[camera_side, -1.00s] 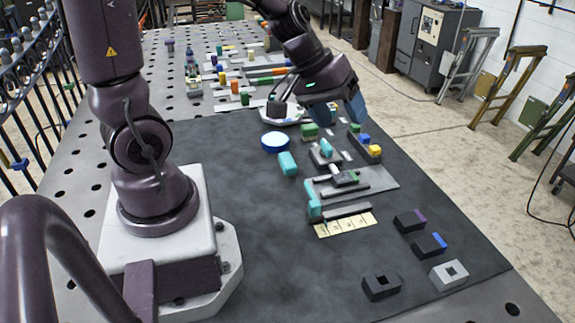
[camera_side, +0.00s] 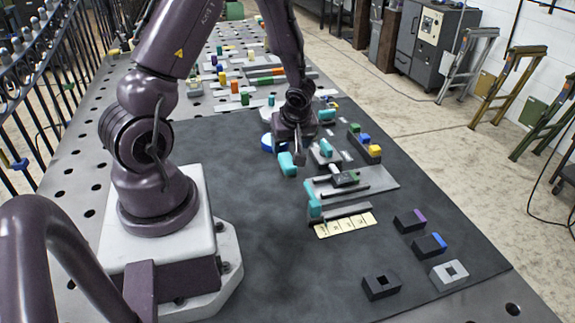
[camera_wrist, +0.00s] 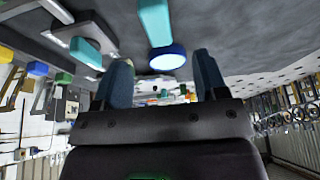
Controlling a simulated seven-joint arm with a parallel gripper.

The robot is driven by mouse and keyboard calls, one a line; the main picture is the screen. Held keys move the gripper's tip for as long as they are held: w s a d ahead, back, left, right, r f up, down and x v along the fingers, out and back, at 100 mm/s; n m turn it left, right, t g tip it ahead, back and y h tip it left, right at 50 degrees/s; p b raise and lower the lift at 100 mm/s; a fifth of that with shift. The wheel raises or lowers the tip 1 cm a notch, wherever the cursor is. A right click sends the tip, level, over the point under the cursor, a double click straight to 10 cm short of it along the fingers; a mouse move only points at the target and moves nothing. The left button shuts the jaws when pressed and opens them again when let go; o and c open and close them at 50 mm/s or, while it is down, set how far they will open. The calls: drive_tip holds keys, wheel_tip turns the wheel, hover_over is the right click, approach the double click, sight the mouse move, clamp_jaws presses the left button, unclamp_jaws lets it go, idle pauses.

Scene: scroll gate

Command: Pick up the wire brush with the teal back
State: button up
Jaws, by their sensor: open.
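Several teal-topped pieces lie on the dark mat, and I cannot tell for sure which one is the wire brush. One teal block (camera_side: 288,164) lies left of centre, close to my gripper (camera_side: 298,150); it seems to be the teal block (camera_wrist: 155,22) at the top of the wrist view. Another teal piece (camera_side: 314,205) lies at the left end of a grey plate, and a third (camera_side: 326,148) sits on a small grey block. My gripper (camera_wrist: 162,75) is open and empty, above the mat. Bristles are not discernible.
A blue round disc (camera_side: 268,142) lies behind the near teal block. Dark blocks (camera_side: 410,221) and a light square ring (camera_side: 449,275) lie front right. The front-left mat is clear.

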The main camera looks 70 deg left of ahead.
sight(288, 160)
drive_tip(key=shift+x, duration=4.35)
drive_tip(key=shift+w+d, duration=0.1)
drive_tip(key=c, duration=1.1)
drive_tip(key=shift+r, duration=0.2)
wheel_tip(288, 160, up, 10)
drive_tip(key=shift+f, duration=0.15)
